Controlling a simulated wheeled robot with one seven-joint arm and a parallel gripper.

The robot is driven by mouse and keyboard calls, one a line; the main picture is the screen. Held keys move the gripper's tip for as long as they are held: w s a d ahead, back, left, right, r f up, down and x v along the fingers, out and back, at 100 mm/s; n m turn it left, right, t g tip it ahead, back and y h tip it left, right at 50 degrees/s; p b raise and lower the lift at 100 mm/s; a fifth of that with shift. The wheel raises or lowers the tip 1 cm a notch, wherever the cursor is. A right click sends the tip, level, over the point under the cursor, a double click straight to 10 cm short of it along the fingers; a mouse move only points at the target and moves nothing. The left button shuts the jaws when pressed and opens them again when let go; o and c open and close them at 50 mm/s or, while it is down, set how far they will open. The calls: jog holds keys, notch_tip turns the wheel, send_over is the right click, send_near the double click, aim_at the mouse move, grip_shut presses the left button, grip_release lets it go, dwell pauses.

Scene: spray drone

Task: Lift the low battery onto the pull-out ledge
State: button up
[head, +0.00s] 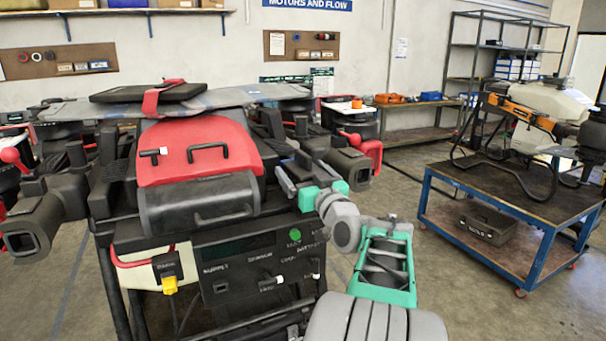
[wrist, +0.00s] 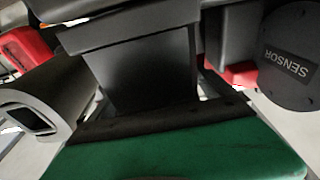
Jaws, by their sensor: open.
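My gripper (head: 288,180) is open at the right side of the large black machine, close to its dark parts. I see nothing between its fingers. A red cover (head: 205,150) with a black handle tops a dark rounded block (head: 200,205) at the machine's front. I cannot tell whether this is the low battery. In the wrist view, a black block (wrist: 140,75) stands against a dark edge beside a green surface (wrist: 180,155). I cannot tell whether the green surface is the ledge. No clear battery label shows.
A black round part marked SENSOR (wrist: 290,60) appears upside down in the wrist view, with a grey hollow-ended part (wrist: 40,110) at left. A control panel (head: 255,260) faces front. A blue cart (head: 510,210) stands at right, with open floor before it.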

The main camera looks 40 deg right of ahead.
grip_shut()
jog(key=shift+s+r, duration=0.1)
jog(key=shift+r, duration=0.15)
dwell(0.9)
